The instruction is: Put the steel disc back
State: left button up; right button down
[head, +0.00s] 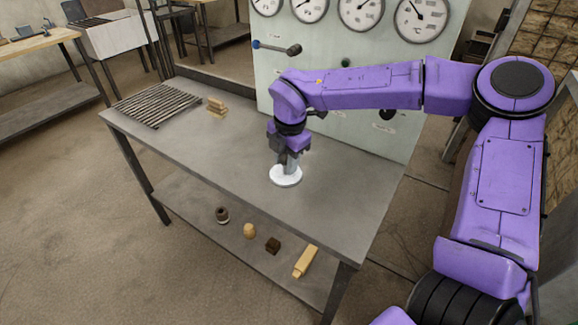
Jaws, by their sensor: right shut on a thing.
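A pale, shiny round disc (286,178) lies flat at the grey table top (225,150), right of its middle. I take it to be the steel disc. A short grey upright piece rises from its middle. My right gripper (289,160) points straight down over the disc and is shut on this upright piece. The fingertips are small here and partly hide the piece. I cannot tell whether the disc rests on the table or hangs just above it. My left gripper is not in view.
A slatted metal rack (155,104) and a small stack of wooden blocks (216,107) are on the table's left part. A panel with gauges (345,65) stands behind the table. Several small objects, including a yellow block (305,261), lie on the lower shelf (190,205).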

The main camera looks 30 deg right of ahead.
jog(key=f, duration=0.1)
jog(key=w+d+f, duration=0.1)
jog(key=f, duration=0.2)
jog(key=shift+w+d+f, duration=0.15)
jog(key=shift+d+f, duration=0.1)
jog(key=shift+f, duration=0.45)
jog(key=shift+f, duration=0.15)
jog(key=c, duration=0.8)
grip_release()
jog(key=shift+o, duration=0.2)
jog(key=r, duration=0.4)
jog(key=s+r, duration=0.1)
jog(key=r, duration=0.7)
jog(key=shift+s+r, duration=0.15)
jog(key=shift+s, duration=0.1)
